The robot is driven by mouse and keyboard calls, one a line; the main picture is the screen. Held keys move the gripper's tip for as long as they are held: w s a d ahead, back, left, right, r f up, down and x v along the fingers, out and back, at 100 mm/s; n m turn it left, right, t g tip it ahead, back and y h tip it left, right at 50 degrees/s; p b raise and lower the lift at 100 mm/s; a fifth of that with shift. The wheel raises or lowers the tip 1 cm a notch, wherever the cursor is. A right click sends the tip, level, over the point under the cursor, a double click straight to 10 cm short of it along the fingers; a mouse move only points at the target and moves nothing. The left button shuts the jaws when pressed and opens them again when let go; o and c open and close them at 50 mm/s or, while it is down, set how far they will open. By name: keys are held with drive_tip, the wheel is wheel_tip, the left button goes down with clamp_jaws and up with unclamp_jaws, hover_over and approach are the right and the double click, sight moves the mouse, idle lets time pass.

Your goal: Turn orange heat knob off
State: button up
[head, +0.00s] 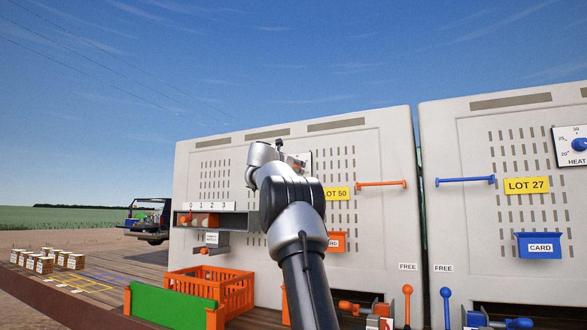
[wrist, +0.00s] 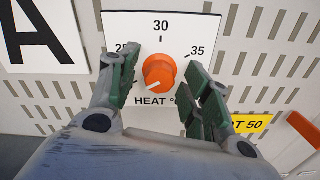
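The orange heat knob (wrist: 160,71) sits on a white dial plate (wrist: 180,24) marked 25, 30 and 35, with HEAT printed below. Its white pointer mark faces the lower left. My gripper (wrist: 163,80) is open, with one finger on each side of the knob and a visible gap on both sides. The left finger covers part of the plate near the 25 mark. In the head view my arm hides the knob, and only a corner of the dial plate (head: 304,158) shows behind my wrist.
A yellow LOT 50 label (head: 337,194) and an orange handle (head: 381,184) are to the right of the dial. A shelf numbered 0 to 3 (head: 205,206) is at the left. An orange crate (head: 238,294) stands below. A second unit with a blue heat knob (head: 579,144) is at the right.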

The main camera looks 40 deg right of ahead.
drive_tip(key=c, duration=0.9)
